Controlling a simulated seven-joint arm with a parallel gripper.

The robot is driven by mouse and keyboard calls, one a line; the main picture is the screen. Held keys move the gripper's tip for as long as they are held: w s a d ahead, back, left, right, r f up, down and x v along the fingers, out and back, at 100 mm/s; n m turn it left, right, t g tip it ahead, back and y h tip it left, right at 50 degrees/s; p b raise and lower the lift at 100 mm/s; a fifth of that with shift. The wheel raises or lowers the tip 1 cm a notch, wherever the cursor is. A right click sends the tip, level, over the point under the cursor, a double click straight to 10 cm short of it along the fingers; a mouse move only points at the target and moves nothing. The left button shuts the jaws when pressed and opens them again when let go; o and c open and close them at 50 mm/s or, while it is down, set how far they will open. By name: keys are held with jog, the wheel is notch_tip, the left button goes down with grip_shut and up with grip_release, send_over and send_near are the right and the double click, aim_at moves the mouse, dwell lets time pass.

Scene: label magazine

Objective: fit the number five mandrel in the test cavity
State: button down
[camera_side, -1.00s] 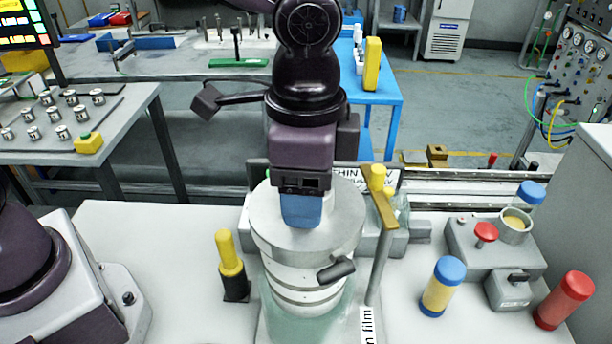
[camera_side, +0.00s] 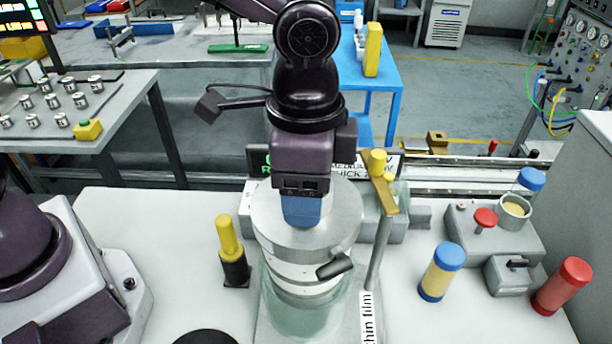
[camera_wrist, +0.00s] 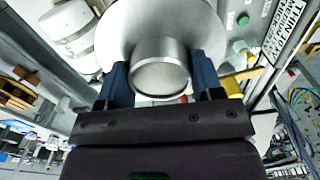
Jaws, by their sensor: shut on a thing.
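My gripper (camera_side: 302,210) points straight down, its blue fingers shut on the short steel knob (camera_wrist: 160,75) on top of a large metal mandrel (camera_side: 280,232). The mandrel is upright, with a wide flat disc top and grooved bands below. Its lower part stands inside the greenish clear wall of the test cavity (camera_side: 305,322); its upper part is above the rim. I cannot tell whether it touches the wall or bottom. No number is readable on it. In the wrist view, the disc (camera_wrist: 118,22) spreads behind the knob.
A post with a gold arm and yellow knob (camera_side: 378,165) stands close right of the mandrel. A black-and-yellow handle (camera_side: 231,250) stands at left. A dark lever (camera_side: 335,269) sticks out in front. A yellow-blue cylinder (camera_side: 441,272) and red cylinder (camera_side: 563,287) stand at right.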

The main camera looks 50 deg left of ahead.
notch_tip(320, 180, down, 7)
dwell(2.8)
jog(key=shift+c, duration=0.9)
grip_release()
jog(key=shift+f, duration=0.15)
notch_tip(320, 180, up, 13)
jog(key=shift+r, duration=0.1)
jog(key=shift+w, duration=0.1)
jog(key=a, duration=0.1)
jog(key=s+a+f+n, duration=0.1)
jog(key=shift+s+a, duration=0.2)
jog(key=shift+a, duration=0.15)
jog(key=s+a+r+n+t, duration=0.2)
jog(key=s+a+n, duration=0.2)
jog(key=a, duration=0.6)
jog(key=s+a+r+n+t, duration=0.3)
jog(key=s+a+n, duration=0.1)
jog(key=a, duration=0.6)
jog(key=shift+s+n+t, duration=0.3)
jog(key=shift+s+n, duration=0.1)
jog(key=shift+s, duration=0.35)
